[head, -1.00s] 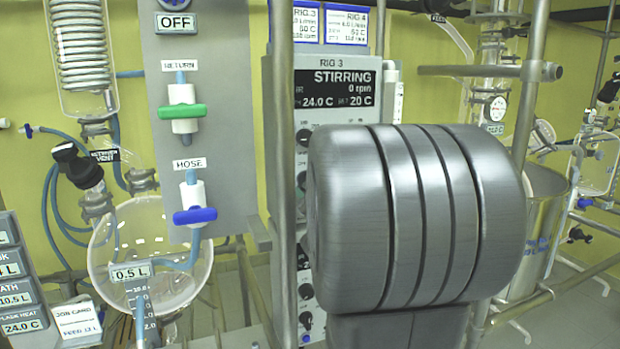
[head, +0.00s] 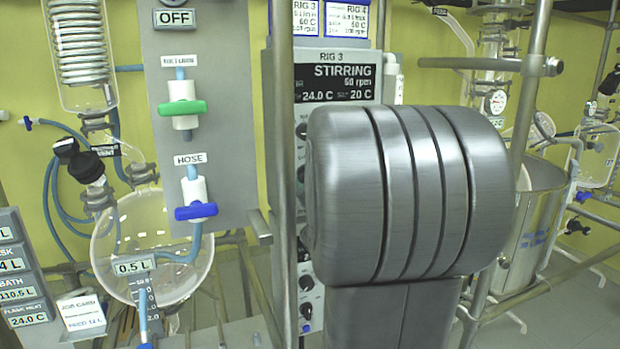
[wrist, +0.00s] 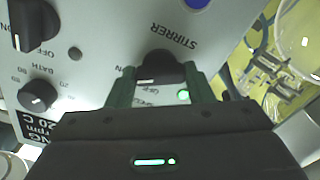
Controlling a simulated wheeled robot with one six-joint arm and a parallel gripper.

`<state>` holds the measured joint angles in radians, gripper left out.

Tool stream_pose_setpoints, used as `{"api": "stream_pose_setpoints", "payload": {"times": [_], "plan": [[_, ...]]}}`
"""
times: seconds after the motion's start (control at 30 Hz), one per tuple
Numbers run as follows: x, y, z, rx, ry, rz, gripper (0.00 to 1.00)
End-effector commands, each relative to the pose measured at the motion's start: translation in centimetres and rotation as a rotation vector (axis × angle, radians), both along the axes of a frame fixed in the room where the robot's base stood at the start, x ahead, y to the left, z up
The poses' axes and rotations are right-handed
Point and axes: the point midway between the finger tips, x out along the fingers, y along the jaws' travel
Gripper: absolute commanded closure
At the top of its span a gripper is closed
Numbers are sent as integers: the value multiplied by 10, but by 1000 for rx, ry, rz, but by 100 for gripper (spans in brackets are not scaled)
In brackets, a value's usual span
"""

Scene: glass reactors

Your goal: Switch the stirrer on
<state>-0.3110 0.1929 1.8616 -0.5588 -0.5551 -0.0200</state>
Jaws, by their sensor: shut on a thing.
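The black stirrer knob (wrist: 158,65) shows upside down in the wrist view, under the word STIRRER on the grey panel (wrist: 100,60). My gripper (wrist: 162,84) is shut on the stirrer knob, one green finger on each side. A small green lamp (wrist: 183,95) glows beside the knob. In the head view the RIG 3 display (head: 335,83) reads STIRRING with what looks like 60 rpm, and 24.0 C. My grey arm hides my gripper and the stirrer knob there.
Two other black knobs, a large one (wrist: 34,25) and the bath knob (wrist: 38,95), are left of my gripper in the wrist view. In the head view a steel post (head: 283,150) stands left of my arm, and a steel vessel (head: 535,215) stands right.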

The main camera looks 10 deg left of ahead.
Motion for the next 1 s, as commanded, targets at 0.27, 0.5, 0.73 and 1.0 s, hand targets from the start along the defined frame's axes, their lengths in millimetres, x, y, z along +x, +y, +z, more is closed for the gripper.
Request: {"api": "stream_pose_setpoints", "payload": {"times": [0.27, 0.5, 0.73, 1.0], "plan": [[0, 0, -1, 0, 2, -1, 31], [-3, -2, -1, 0, 1, 0, 31], [-29, -21, 0, 0, -1, -3, 31], [-78, -54, 1, -1, -1, -4, 31]]}}
